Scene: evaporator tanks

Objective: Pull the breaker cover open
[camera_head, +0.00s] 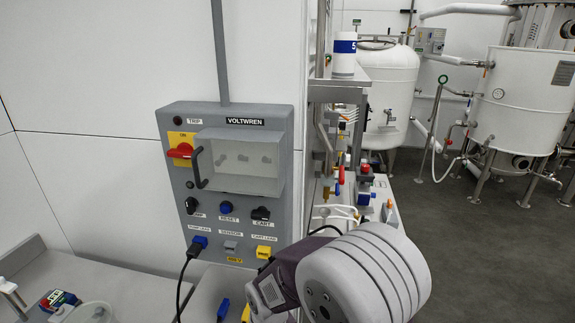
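The grey breaker box (167,120), labelled VOLTWREN, is mounted on the white wall left of the middle. Its clear breaker cover (237,178) sits over a row of small switches and looks closed. A dark bar handle (197,169) stands upright at the cover's left edge. A red rotary switch on a yellow plate (180,151) is just left of the handle. Neither of my grippers is in view, and nothing touches the cover or its handle.
A purple and grey ridged cylindrical body (365,275) fills the bottom middle, in front of the box's lower right. Plugs and a black cable (184,280) hang below the box. A shelf with a white-blue container (344,55) stands right. Tanks (388,90) stand behind. Grey floor is free at right.

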